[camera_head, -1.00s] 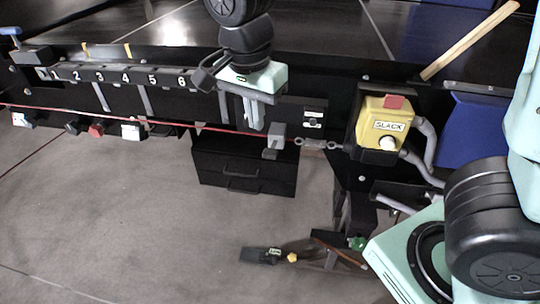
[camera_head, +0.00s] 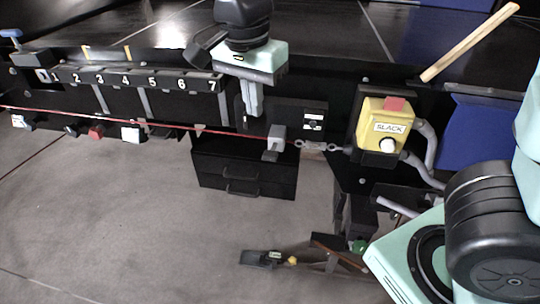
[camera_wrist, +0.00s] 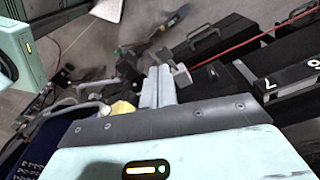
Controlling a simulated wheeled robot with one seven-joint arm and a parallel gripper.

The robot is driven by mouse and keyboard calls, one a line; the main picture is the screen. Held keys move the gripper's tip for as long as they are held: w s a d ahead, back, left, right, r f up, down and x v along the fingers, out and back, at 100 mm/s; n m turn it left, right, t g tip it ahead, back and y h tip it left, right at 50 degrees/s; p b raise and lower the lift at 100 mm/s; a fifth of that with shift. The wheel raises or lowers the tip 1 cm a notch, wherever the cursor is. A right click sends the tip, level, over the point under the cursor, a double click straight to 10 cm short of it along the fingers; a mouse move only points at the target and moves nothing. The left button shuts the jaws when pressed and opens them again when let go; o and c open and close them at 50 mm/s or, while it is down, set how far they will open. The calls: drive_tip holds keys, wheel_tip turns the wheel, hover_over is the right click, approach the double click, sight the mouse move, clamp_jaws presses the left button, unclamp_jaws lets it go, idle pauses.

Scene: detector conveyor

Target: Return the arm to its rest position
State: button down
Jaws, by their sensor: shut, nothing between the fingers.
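My gripper (camera_head: 251,112) hangs in front of the conveyor's dark side rail in the head view, just right of the number 7. Its two pale fingers are together and empty, pointing down. In the wrist view the closed fingers (camera_wrist: 157,82) point away toward the floor and the dark drawers. The grey block (camera_head: 275,138) on the red cord (camera_head: 100,114) is below and right of the fingertips in the head view, apart from them in that picture.
A yellow SLACK box (camera_head: 383,125) with a red top is on the right. A wooden stick (camera_head: 470,42) leans behind it. A black drawer unit (camera_head: 243,168) hangs below the rail. A blue bin (camera_head: 480,130) is at right. The grey floor (camera_head: 120,220) at lower left is clear.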

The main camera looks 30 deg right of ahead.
drive_tip(key=s+a+f+n, duration=0.1)
drive_tip(key=s+f+n, duration=0.3)
drive_tip(key=s+n, duration=0.5)
drive_tip(key=s+a+f+n+y+b, duration=0.1)
drive_tip(key=s+f+n, duration=0.3)
drive_tip(key=s+n, duration=0.4)
drive_tip(key=shift+s+a+f+n+g+y, duration=0.3)
drive_tip(key=shift+s+a+f+n, duration=0.15)
drive_tip(key=shift+n, duration=0.55)
drive_tip(key=shift+w+r, duration=0.1)
drive_tip(key=shift+w, duration=0.05)
drive_tip(key=w+d+r+n+g+p, duration=0.1)
drive_tip(key=w+d+r+p, duration=0.1)
drive_tip(key=w, duration=0.6)
drive_tip(key=w+d+r+n+g+y+p, duration=0.1)
drive_tip(key=w+d+r+p, duration=0.2)
drive_tip(key=w, duration=0.6)
drive_tip(key=w+d+r+n+g+p, duration=0.1)
drive_tip(key=w+d+r+p, duration=0.2)
drive_tip(key=w+d, duration=0.3)
drive_tip(key=w, duration=0.2)
drive_tip(key=shift+w+d+y, duration=0.15)
drive_tip(key=shift+w+y, duration=0.15)
drive_tip(key=shift+y, duration=0.1)
